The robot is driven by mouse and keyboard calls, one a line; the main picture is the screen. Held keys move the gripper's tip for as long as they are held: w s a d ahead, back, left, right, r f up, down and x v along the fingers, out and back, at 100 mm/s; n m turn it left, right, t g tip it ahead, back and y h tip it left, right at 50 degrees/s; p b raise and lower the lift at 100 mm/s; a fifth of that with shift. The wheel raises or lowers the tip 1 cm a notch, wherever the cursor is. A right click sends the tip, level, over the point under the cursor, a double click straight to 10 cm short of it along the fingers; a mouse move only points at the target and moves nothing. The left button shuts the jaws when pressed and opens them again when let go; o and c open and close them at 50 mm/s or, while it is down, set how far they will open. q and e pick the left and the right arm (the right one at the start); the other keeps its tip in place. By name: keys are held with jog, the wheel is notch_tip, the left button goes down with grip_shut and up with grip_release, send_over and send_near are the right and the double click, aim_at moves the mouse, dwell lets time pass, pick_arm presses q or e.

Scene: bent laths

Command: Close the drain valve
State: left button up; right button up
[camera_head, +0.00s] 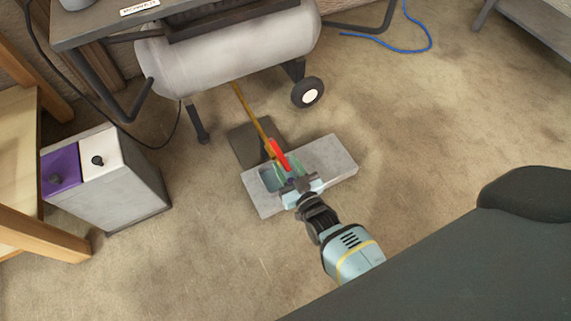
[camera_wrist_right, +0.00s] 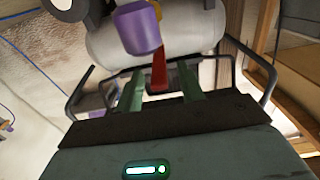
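The drain valve's red lever (camera_head: 278,154) sits at the lower end of a brass pipe (camera_head: 250,109) that runs down from the grey tank (camera_head: 235,45). My right gripper (camera_head: 287,168) is at the lower end of the lever, its green fingers apart. In the right wrist view, the red lever (camera_wrist_right: 159,70) shows in the gap between the open fingers (camera_wrist_right: 162,93), with space visible on both sides. A purple part (camera_wrist_right: 140,30) shows beside the lever there and hides some of the valve. My left gripper is not in view.
A grey block (camera_head: 335,160) with a basin lies on the floor under the valve, by a dark plate (camera_head: 247,148). A grey box (camera_head: 120,185) with purple and white top panels stands left. The tank's wheel (camera_head: 307,93) is nearby. Floor to the right is clear.

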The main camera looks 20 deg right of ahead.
jog(key=shift+w, duration=0.45)
jog(key=shift+c, duration=0.2)
grip_shut()
jog(key=shift+s+d, duration=0.1)
